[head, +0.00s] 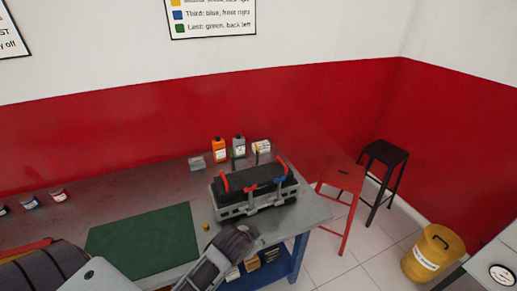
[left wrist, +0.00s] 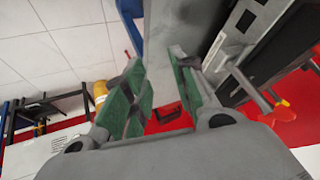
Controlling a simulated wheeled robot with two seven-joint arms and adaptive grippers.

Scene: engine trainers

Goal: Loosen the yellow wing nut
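The engine trainer (head: 254,190) stands at the right end of the workbench, with a dark top and red handles. A red part (head: 250,188) and a blue part (head: 279,181) show on its near side. No yellow wing nut shows clearly on it; its far side is hidden. A small yellow object (head: 206,227) lies on the bench left of the trainer, too small to identify. My left gripper (head: 243,234) is just in front of the trainer. In the left wrist view the gripper (left wrist: 158,85) is open and empty, with green pads; a red part (left wrist: 279,104) shows to its right. My right gripper is out of view.
Bottles (head: 219,150) and small containers stand behind the trainer. A green mat (head: 142,243) lies clear on the bench. A red stool (head: 341,180), a black stool (head: 384,158) and a yellow bin (head: 432,254) stand to the right. A wall sign (head: 212,15) lists colours and positions.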

